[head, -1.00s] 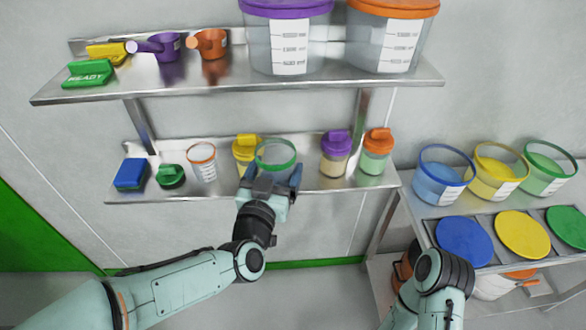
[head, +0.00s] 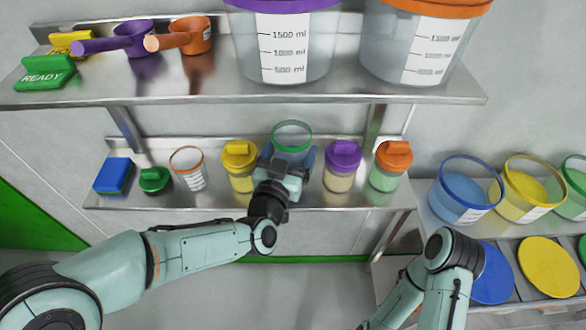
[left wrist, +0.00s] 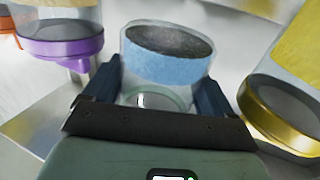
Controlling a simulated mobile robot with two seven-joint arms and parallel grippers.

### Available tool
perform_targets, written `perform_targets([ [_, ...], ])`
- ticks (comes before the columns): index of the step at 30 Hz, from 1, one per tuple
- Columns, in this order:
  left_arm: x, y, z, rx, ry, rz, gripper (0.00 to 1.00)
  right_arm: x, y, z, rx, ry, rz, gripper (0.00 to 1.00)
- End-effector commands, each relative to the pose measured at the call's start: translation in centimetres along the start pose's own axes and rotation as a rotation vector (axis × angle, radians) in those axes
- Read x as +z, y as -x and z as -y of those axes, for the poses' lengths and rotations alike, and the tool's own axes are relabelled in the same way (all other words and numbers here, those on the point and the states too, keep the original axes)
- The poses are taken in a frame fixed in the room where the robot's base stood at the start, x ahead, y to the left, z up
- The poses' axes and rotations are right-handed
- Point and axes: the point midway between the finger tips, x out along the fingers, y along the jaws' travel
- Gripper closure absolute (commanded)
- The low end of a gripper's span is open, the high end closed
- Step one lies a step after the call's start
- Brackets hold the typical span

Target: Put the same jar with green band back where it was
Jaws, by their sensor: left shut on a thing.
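The jar with green band (head: 292,136) is clear, with a green ring around its top. My left gripper (head: 287,165) is shut on it at the lower shelf (head: 215,200), in the gap between the yellow-lidded jar (head: 240,165) and the purple-lidded jar (head: 342,165). The gripper hides most of the jar in the head view. In the left wrist view the jar (left wrist: 168,55) sits between the two fingers and shows blue and dark contents. I cannot tell whether its base touches the shelf. My right gripper is out of view; only part of that arm shows.
An orange-lidded jar (head: 390,165) stands at the right. The upper shelf (head: 200,85) overhangs, bearing large tubs and scoops. Open coloured tubs stand lower right.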

Motion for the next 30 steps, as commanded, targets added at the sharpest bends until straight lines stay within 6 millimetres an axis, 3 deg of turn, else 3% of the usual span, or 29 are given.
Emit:
perform_targets([
  [2,1.5,0.0,0.0,0.001,0.0,0.002,0.88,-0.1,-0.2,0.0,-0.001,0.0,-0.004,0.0],
  [8,2.9,0.0,0.0,0.0,0.001,-0.001,0.88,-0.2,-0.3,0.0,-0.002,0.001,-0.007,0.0],
  [15,6.0,0.0,0.0,0.001,0.001,0.0,0.88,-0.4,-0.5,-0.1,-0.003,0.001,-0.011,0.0],
  [27,6.5,0.0,0.0,0.001,0.002,-0.004,0.88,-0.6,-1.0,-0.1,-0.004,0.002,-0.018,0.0],
  [28,6.4,0.0,0.0,0.001,0.002,-0.002,0.05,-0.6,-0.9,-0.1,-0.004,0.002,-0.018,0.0],
  [30,6.3,0.0,0.0,0.001,0.001,-0.002,0.0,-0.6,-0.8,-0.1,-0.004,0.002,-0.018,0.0],
])
